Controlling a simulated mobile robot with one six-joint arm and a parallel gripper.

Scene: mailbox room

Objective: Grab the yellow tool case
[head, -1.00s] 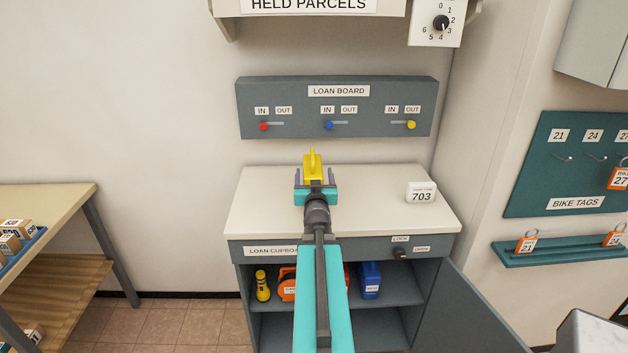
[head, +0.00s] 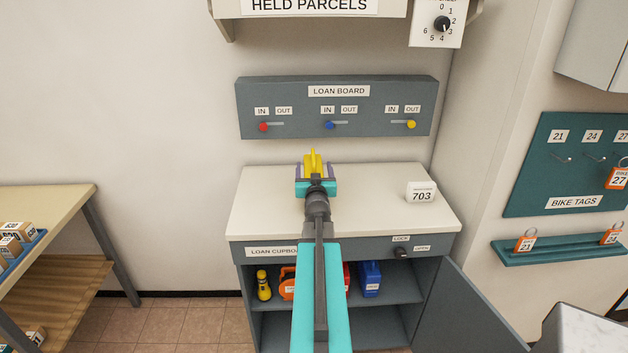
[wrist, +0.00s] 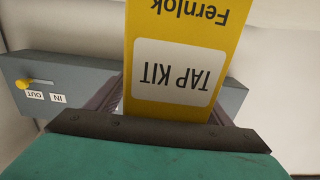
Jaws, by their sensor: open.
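The yellow tool case (head: 313,160) stands on the white top of the loan cupboard (head: 262,210), towards the back. Only its upper part shows in the head view, as my arm and gripper hide the rest. In the wrist view the yellow tool case (wrist: 185,28) fills the middle, with a white label reading TAP KIT and the word Fernlok, both upside down. My gripper (head: 315,172) is at the case, with its fingers on either side of it. In the wrist view my gripper (wrist: 172,100) is open around the case; whether the fingers touch it I cannot tell.
The loan board (head: 338,105) is on the wall behind, with red, blue and yellow knobs. A white 703 block (head: 421,193) sits to the right on the top. The cupboard door (head: 468,310) hangs open; a yellow torch (head: 263,287) and blue case (head: 370,280) are inside.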

